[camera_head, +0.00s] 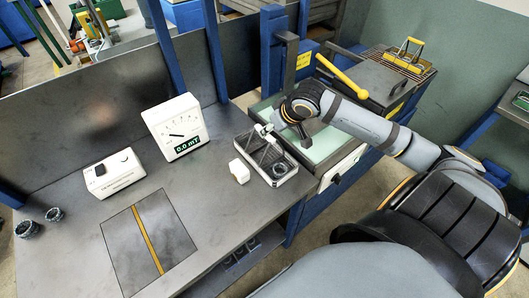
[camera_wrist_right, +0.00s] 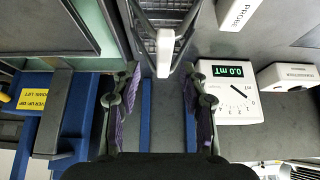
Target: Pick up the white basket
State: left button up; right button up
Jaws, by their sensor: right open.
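The basket (camera_head: 285,179) is a light-rimmed mesh tray on the right end of the grey table, with a dark ring (camera_head: 281,168) inside it. In the right wrist view its mesh (camera_wrist_right: 152,18) is at the top centre, with a white handle (camera_wrist_right: 165,52) pointing toward my gripper. My right gripper (camera_wrist_right: 160,105) is open, and nothing shows between its purple-padded fingers. The handle lies ahead of the fingertips, roughly in line with the gap. In the head view my right gripper (camera_head: 281,127) is beside the back of the basket, its fingers partly hidden. My left gripper is out of view.
A white probe box (camera_head: 239,171) stands just left of the basket. A meter (camera_head: 177,128) reading 0.0 mT and a white device (camera_head: 113,173) stand farther left. Two dark rings (camera_head: 54,214) (camera_head: 27,229) lie at far left. A machine with a yellow handle (camera_head: 342,77) is behind my right arm.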

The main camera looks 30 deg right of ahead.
jog(key=shift+a+x, duration=0.15)
jog(key=shift+x, duration=1.2)
jog(key=shift+a+x, duration=0.15)
jog(key=shift+x, duration=1.25)
jog(key=shift+s, duration=0.1)
grip_shut()
jog(key=shift+r, duration=0.1)
